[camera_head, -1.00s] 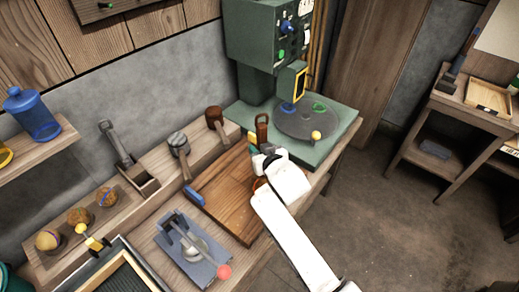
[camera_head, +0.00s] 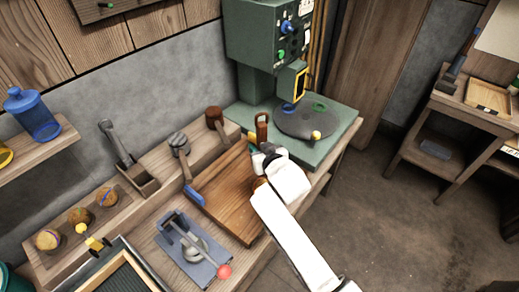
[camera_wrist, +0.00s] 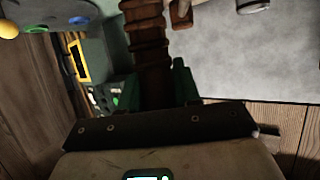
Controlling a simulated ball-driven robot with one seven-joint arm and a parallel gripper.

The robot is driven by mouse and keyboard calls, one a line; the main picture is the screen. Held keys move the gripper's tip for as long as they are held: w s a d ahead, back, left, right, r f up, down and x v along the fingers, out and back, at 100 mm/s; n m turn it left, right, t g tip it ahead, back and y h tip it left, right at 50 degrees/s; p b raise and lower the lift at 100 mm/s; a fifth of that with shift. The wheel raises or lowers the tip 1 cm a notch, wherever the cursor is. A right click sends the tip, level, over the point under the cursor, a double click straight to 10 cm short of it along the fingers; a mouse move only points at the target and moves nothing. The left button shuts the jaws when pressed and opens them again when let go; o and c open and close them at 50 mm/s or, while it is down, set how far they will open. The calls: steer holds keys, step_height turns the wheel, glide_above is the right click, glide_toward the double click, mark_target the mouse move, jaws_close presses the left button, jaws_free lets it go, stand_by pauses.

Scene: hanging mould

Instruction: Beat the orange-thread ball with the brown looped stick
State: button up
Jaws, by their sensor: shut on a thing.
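The brown looped stick (camera_head: 262,128) stands upright above my gripper (camera_head: 261,150), its loop uppermost, in the head view. In the wrist view its ridged brown shaft (camera_wrist: 148,48) rises between the green fingers of my gripper (camera_wrist: 155,86), which is shut on it. An orange-brown rounded thing (camera_head: 258,184) shows beside my arm over the wooden board (camera_head: 222,192). My arm hides most of it, and I cannot tell if it is the orange-thread ball. Several balls sit in the rack at left, one with blue thread (camera_head: 107,196).
A green machine (camera_head: 262,85) with a round dark plate (camera_head: 306,123) stands behind my gripper. A grey press-like tool (camera_head: 190,246) lies in front of the board. The floor at right is clear.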

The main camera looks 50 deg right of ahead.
steer(key=shift+r+p, duration=2.2)
steer(key=shift+r, duration=0.3)
steer(key=shift+f, duration=0.1)
